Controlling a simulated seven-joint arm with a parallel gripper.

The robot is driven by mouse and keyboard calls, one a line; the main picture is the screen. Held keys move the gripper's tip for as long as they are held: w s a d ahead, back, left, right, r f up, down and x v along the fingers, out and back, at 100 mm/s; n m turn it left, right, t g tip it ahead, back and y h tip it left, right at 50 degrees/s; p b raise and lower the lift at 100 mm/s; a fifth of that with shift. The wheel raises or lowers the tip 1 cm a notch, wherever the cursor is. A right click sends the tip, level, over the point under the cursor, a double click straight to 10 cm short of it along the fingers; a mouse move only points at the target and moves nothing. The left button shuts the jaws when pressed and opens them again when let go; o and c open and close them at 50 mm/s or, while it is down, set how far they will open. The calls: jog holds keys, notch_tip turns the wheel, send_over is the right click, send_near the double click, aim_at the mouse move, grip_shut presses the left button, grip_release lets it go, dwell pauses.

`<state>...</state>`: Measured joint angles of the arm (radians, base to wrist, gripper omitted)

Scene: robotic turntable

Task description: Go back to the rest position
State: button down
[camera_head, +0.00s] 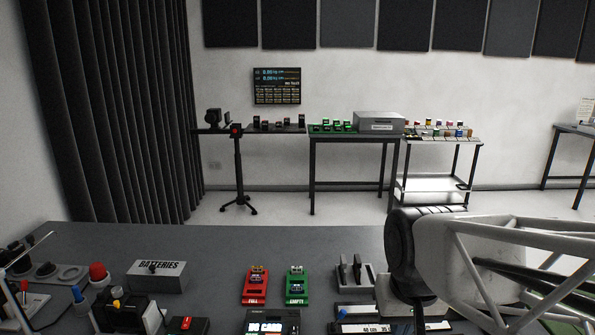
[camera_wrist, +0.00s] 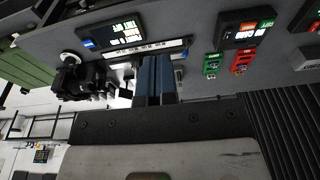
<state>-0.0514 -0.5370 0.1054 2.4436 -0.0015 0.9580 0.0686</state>
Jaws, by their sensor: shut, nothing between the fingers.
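My gripper (camera_wrist: 156,76) shows in the wrist view as two blue-grey fingers side by side, closed together with nothing held. The fingers appear over the edge of the grey table (camera_wrist: 195,75). In the camera_head view, my arm fills the right side, above the same grey table (camera_head: 190,240); I cannot make out the fingertips there. No rest position is marked in either view.
On the table stand a BATTERIES box (camera_head: 157,276), a red FULL holder (camera_head: 255,286), a green EMPTY holder (camera_head: 295,287) and a NO CARD device (camera_head: 271,322). A black upright device (camera_wrist: 82,78) is left of the fingers. The table's middle back is clear.

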jog(key=shift+t, duration=0.3)
jog(key=s, duration=0.1)
jog(key=s+d, duration=0.1)
jog(key=s, duration=0.1)
jog(key=s+d, duration=0.1)
jog(key=s, duration=0.1)
jog(key=shift+d+f, duration=0.1)
jog(key=shift+f, duration=0.2)
jog(key=c, duration=1.3)
grip_release()
jog(key=w+a+f+g, duration=0.1)
jog(key=w+a+f, duration=0.3)
jog(key=w+a, duration=0.2)
jog(key=w+a+f, duration=0.5)
jog(key=w+a, duration=0.2)
jog(key=w, duration=0.3)
jog(key=w+a+f+g, duration=0.1)
jog(key=w+a+f, duration=0.3)
jog(key=w, duration=0.5)
jog(key=shift+a+f+g, duration=0.2)
jog(key=shift+a+g, duration=0.1)
jog(key=shift+a, duration=0.9)
jog(key=shift+f, duration=0.15)
